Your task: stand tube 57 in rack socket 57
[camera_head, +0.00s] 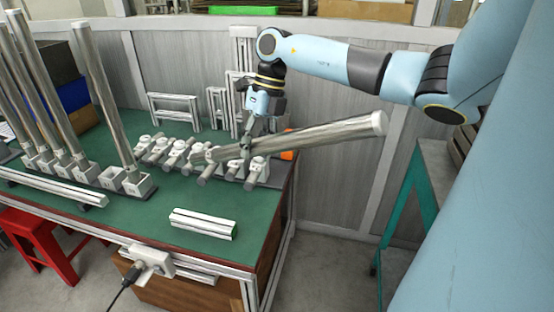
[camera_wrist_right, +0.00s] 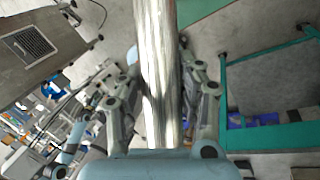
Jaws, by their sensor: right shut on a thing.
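A long shiny metal tube (camera_head: 320,136) with a pale end cap is in my right gripper (camera_head: 247,146), held nearly level, its right end slightly higher and out past the table edge. My right gripper is shut on it near its left end. In the right wrist view the tube (camera_wrist_right: 160,75) runs between the two fingers. I cannot read a number on it. A row of grey-white rack sockets (camera_head: 112,177) stands on the green table at left. Several tubes (camera_head: 104,95) stand upright in sockets; one socket between tubes looks empty. Socket numbers are not legible. My left gripper is not in view.
A row of grey fittings with short cylinders (camera_head: 178,153) lies below and left of the held tube. A loose metal profile (camera_head: 203,223) lies on the front of the green table (camera_head: 150,215). Another long bar (camera_head: 50,187) lies in front of the sockets. Metal frames (camera_head: 175,106) stand behind.

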